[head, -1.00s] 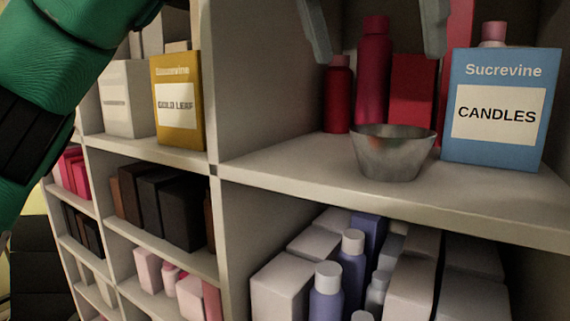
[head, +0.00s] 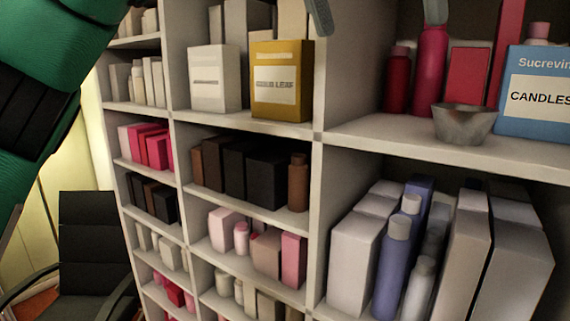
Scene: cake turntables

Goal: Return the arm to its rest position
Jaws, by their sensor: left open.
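My green left arm (head: 55,80) comes in from the left and fills the upper left corner. My left gripper (head: 379,24) shows at the top edge as two grey fingertips set wide apart. It is open, with nothing held between the fingers. A small grey metal bowl (head: 464,124) stands upright on the upper right shelf, below and to the right of the fingertips and apart from them. The rest of the gripper is out of the frame. My right gripper is not in view.
A blue CANDLES box (head: 537,100) stands right of the bowl, with red bottles (head: 430,70) behind. A yellow GOLD LEAF box (head: 281,85) and a white box (head: 214,80) stand in the left compartment. Lower shelves are crowded. A dark chair (head: 88,240) stands at lower left.

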